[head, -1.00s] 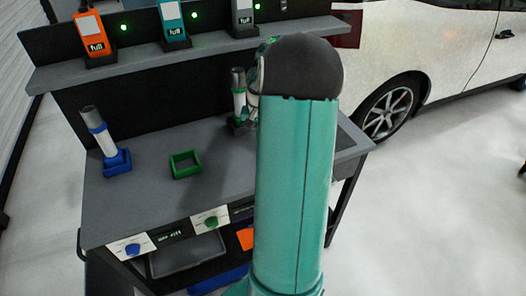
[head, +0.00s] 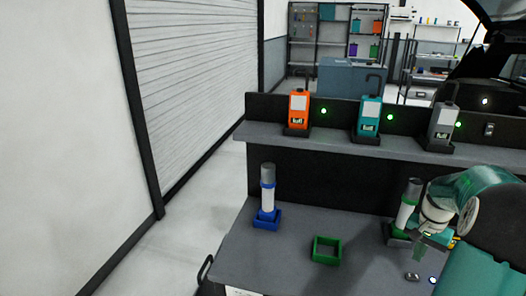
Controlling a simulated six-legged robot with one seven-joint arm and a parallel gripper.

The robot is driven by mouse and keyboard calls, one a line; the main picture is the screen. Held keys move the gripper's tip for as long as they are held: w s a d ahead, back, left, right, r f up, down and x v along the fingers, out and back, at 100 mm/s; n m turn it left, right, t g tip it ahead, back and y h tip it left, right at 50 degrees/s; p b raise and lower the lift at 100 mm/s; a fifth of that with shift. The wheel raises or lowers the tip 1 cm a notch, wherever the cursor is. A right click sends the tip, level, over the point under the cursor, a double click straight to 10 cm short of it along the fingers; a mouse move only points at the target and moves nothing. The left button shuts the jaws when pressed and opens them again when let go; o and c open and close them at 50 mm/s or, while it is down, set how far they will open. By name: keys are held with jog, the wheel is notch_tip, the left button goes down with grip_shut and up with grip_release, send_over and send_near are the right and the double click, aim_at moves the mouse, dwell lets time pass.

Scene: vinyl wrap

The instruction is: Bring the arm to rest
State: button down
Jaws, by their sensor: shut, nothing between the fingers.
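My arm (head: 485,195) reaches in from the right edge of the head view and bends down over the workbench. My gripper (head: 421,246) shows small at its end, shut with nothing held, above the right part of the bench top. It is close beside a grey-topped white cylinder with a green band (head: 406,207), which stands upright in a dark holder. Whether gripper and cylinder touch cannot be told. Part of the gripper is hidden by my wrist.
The workbench (head: 285,245) holds an upright blue-banded cylinder (head: 268,196) in a blue holder and an empty green square holder (head: 327,250). Orange (head: 299,108), teal (head: 369,116) and grey (head: 442,125) units stand on the shelf behind. Open floor (head: 190,225) lies left.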

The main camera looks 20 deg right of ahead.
jog(key=w+a+r+n+t+h, duration=0.1)
jog(key=a+r+n, duration=0.1)
jog(key=a+r, duration=0.35)
jog(key=w+a+r+n, duration=0.1)
jog(key=a+r+n, duration=0.1)
jog(key=a, duration=0.6)
jog(key=w+a+r+n+t+h, duration=0.1)
jog(key=a+r, duration=0.2)
jog(key=a, duration=0.4)
jog(key=s+a+r+n+t+y, duration=0.1)
jog(key=s+a+n, duration=0.2)
jog(key=a, duration=0.7)
jog(key=s+a+r+n+t+y, duration=0.1)
jog(key=s+a+r+n+t, duration=0.1)
jog(key=s+a+n, duration=0.2)
jog(key=s+a, duration=0.3)
jog(key=a, duration=0.4)
jog(key=shift+s+r+t, duration=0.2)
jog(key=shift+s+t, duration=0.1)
jog(key=shift+s, duration=0.05)
jog(key=shift+w+d, duration=0.1)
jog(key=shift+d, duration=0.05)
